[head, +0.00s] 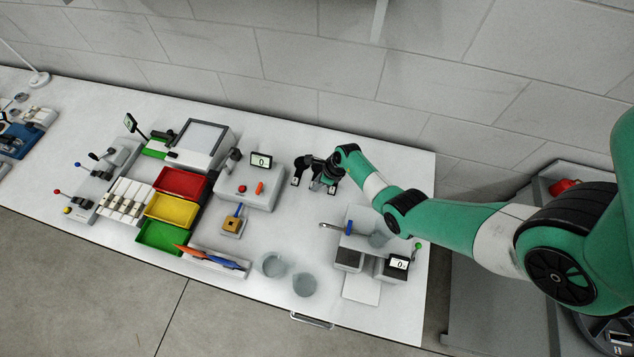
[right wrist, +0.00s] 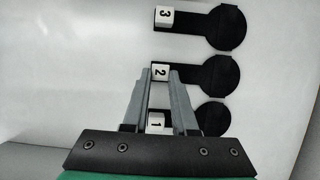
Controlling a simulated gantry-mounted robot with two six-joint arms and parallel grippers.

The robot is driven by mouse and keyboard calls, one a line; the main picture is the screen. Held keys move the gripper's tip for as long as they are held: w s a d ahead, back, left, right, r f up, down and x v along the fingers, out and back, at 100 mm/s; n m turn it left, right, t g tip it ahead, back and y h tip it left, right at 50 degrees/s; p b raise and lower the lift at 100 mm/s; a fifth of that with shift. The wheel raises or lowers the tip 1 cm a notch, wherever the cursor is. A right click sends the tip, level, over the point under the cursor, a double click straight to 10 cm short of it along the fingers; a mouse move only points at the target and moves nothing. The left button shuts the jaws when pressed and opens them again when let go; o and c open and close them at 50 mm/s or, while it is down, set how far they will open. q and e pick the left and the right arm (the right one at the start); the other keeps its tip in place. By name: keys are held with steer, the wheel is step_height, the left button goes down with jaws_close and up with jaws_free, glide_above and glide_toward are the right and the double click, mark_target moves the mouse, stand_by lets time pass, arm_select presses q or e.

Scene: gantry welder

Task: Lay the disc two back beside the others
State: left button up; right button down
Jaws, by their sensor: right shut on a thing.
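In the right wrist view three flat black discs, each with a tab bearing a white numbered block, form a column. Disc two (right wrist: 218,76) is in the middle, between disc three (right wrist: 228,25) and disc one (right wrist: 213,119). My right gripper (right wrist: 160,72) is shut on the white block of disc two. In the head view the right gripper (head: 320,184) is low over the white table near the wall, and it partly hides the discs. Whether disc two touches the table cannot be told. My left gripper is not in view.
A grey box with a red button (head: 242,189) stands left of the discs. A grey fixture with a tap (head: 337,227) stands in front of them. Red, yellow and green trays (head: 165,219) and two glass cups (head: 305,285) are further off.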

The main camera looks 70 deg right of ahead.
steer(key=c, duration=0.6)
jaws_free()
steer(key=shift+s+r+p, duration=0.15)
steer(key=shift+r+p, duration=0.2)
steer(key=shift+r, duration=0.1)
steer(key=p+v, duration=0.5)
steer(key=v, duration=0.5)
steer(key=shift+s+r, duration=0.25)
steer(key=shift+w, duration=0.1)
